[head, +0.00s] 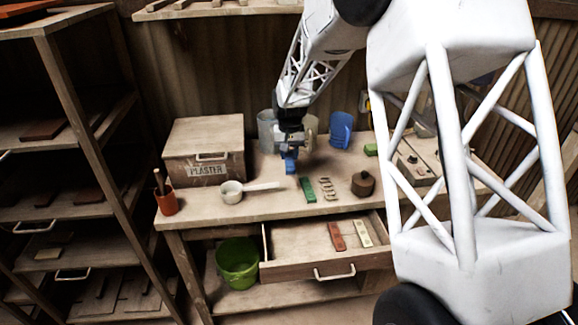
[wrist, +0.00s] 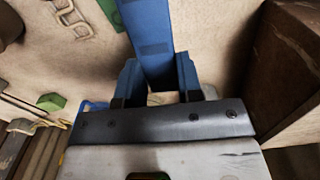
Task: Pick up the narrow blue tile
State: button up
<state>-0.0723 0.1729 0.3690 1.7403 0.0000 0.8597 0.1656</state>
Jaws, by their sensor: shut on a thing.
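The narrow blue tile (wrist: 152,35) is between the fingers of my gripper (wrist: 158,85) in the wrist view. The tile reaches away from the fingers toward the top of that picture. In the head view my gripper (head: 290,155) is over the back of the workbench, and the blue tile (head: 290,167) shows at its tips, pointing down. My gripper is shut on the tile. I cannot tell from the head view whether the tile's lower end touches the bench top.
A plaster box (head: 204,150), white scoop (head: 232,191), green tile (head: 307,189), chain (head: 326,189) and brown weight (head: 363,183) are on the workbench (head: 270,205). A blue jug (head: 341,130) stands close behind. The open drawer (head: 290,268) holds a red tile (head: 336,236) and a cream tile (head: 361,233).

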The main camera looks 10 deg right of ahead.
aim_at(289, 155)
jog(key=shift+r, duration=2.65)
